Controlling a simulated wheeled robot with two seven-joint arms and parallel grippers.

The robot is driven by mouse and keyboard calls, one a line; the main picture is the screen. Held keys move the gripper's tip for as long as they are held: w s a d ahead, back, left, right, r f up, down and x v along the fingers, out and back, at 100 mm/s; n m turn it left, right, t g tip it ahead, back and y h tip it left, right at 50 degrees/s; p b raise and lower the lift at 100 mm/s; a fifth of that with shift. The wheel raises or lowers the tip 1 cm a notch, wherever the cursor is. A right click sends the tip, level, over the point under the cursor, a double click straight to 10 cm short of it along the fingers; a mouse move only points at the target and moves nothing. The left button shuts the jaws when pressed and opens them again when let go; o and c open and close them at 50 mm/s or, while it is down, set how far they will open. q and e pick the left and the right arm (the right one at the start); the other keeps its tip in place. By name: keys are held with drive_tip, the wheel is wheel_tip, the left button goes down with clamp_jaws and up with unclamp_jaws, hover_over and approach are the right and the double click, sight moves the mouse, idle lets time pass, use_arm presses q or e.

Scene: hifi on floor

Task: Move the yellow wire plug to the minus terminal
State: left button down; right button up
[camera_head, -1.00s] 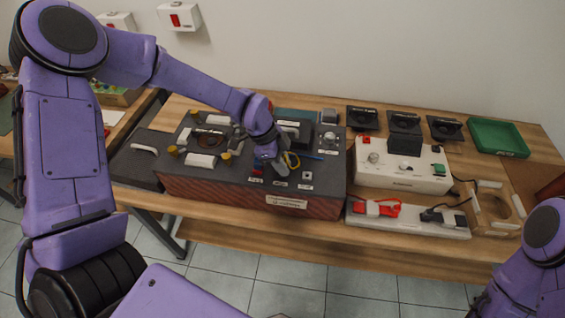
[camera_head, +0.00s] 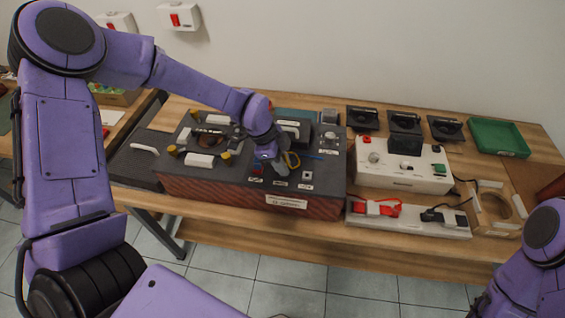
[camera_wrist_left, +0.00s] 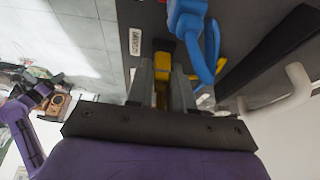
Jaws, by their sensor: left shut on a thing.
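My left gripper (camera_head: 270,171) is low over the front middle of the dark grey console top (camera_head: 325,178). In the left wrist view its two fingers (camera_wrist_left: 161,88) are shut on the yellow wire plug (camera_wrist_left: 161,68). The yellow wire (camera_head: 292,160) loops just right of the gripper in the head view. A blue plug with a blue cable (camera_wrist_left: 188,22) is close beside the fingers in the wrist view. Small labelled terminals (camera_head: 281,184) line the console's front edge; I cannot read which is minus. The plug's tip is hidden. My right gripper is out of view.
Knobs and yellow-capped parts (camera_head: 194,160) stand on the console's left. A white device (camera_head: 400,176) and a power strip (camera_head: 408,220) are to its right. A green tray (camera_head: 497,137) lies at the back right.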

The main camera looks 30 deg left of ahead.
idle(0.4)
use_arm(q)
drive_tip(key=c, duration=0.9)
unclamp_jaws()
drive_tip(key=shift+r, duration=0.1)
drive_tip(key=shift+w+d+r+p+v, duration=0.1)
drive_tip(key=shift+d+r+p+v, duration=0.15)
drive_tip(key=shift+v, duration=2.25)
drive_tip(key=shift+w+d+p+v, duration=0.1)
drive_tip(key=shift+d+v, duration=0.25)
drive_tip(key=shift+v, duration=2.1)
drive_tip(key=shift+d+r+p+v, duration=0.2)
drive_tip(key=shift+d+v, duration=0.1)
drive_tip(key=shift+v, duration=2.2)
